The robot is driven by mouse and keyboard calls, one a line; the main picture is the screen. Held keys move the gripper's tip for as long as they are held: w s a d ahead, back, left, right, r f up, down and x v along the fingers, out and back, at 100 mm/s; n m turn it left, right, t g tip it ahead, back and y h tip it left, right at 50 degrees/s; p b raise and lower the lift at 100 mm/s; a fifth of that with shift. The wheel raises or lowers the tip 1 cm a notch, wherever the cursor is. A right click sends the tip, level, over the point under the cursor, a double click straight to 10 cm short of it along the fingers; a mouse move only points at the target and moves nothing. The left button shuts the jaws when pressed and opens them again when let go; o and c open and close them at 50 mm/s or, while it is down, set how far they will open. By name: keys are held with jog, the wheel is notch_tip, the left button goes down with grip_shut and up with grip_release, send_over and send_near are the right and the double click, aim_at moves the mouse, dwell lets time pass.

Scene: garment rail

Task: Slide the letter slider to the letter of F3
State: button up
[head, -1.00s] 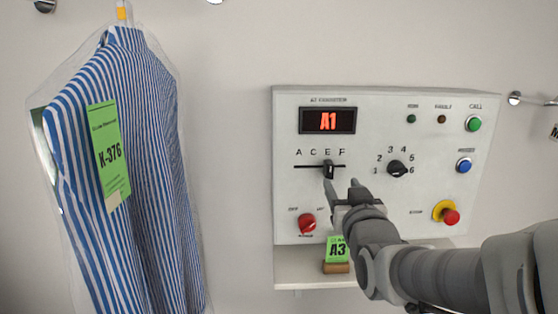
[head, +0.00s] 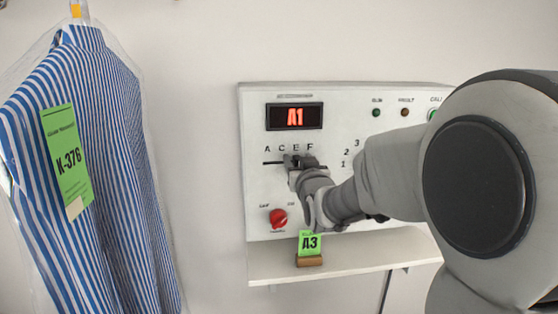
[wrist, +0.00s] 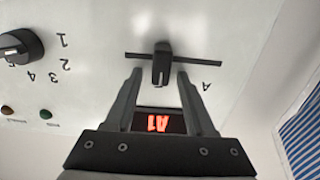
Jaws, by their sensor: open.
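The letter slider (wrist: 162,64) is a black knob on a dark horizontal slot (wrist: 205,60), which also shows in the head view (head: 268,162) below the letters A, C, E, F. The wrist view is upside down; the knob stands between the slot's ends, around E. My gripper (wrist: 158,74) is open, its fingers on either side of the knob with gaps showing; contact is not visible. In the head view my gripper (head: 300,160) hides the knob. The red display (head: 294,116) reads A1; it also shows in the wrist view (wrist: 160,122).
The number dial (wrist: 20,47) is beside the slider. A red knob (head: 278,218) sits below the slot. A bagged striped shirt (head: 90,180) with tag K-376 hangs at left.

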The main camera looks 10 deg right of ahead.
grip_shut()
dwell(1.4)
